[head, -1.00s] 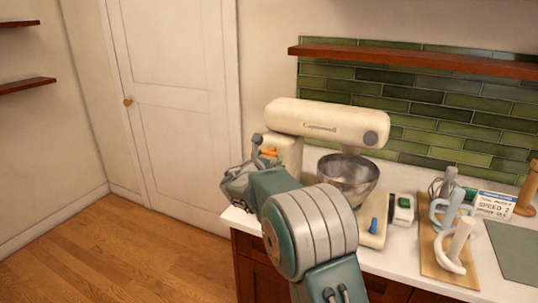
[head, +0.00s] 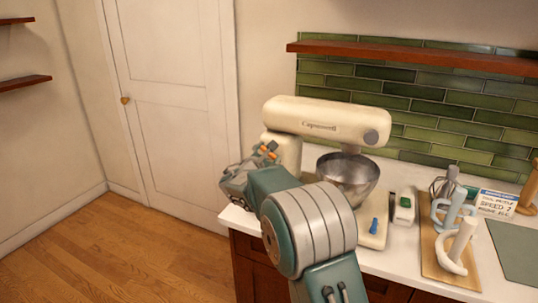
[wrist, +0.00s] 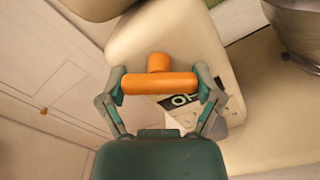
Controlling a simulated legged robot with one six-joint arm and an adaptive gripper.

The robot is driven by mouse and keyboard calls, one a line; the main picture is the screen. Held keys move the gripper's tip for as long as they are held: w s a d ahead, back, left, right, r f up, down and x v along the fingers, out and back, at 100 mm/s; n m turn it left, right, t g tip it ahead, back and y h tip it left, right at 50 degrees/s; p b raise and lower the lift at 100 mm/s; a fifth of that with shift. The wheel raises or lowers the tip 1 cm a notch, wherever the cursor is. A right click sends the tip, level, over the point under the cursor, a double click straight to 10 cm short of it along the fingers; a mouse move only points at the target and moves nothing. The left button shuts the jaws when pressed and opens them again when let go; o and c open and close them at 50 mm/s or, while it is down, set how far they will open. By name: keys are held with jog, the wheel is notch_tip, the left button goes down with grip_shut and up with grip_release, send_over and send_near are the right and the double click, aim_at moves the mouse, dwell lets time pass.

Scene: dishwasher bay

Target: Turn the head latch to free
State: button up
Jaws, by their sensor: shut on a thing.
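The cream stand mixer (head: 325,121) stands on the white counter with its head level above a steel bowl (head: 347,178). The head latch is an orange T-shaped handle (wrist: 160,84) on the mixer's column, and a bit of its orange shows in the head view (head: 271,146). My gripper (wrist: 160,87) has one finger at each end of the orange crossbar and is shut on it. In the head view my gripper (head: 264,154) is at the left side of the column. A dark label (wrist: 180,101) behind the latch is partly covered by the bar and a finger.
A blue lever (head: 374,227) is on the mixer base. A small box with a green top (head: 404,206) stands beside it. To the right are a wooden board (head: 437,268) with mixing tools and a sign (head: 496,203). Open floor (head: 110,250) lies left of the counter.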

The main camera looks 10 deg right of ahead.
jog(key=m, duration=0.3)
jog(key=shift+s+a+r, duration=0.1)
jog(key=shift+r, duration=0.05)
jog(key=m, duration=0.4)
jog(key=shift+s, duration=0.25)
jog(key=m, duration=0.3)
jog(key=shift+m, duration=0.7)
jog(key=shift+a+f, duration=0.1)
jog(key=shift+f, duration=0.15)
jog(key=o, duration=0.9)
jog(key=shift+s, duration=0.1)
jog(key=shift+r, duration=0.1)
jog(key=shift+a+r, duration=0.1)
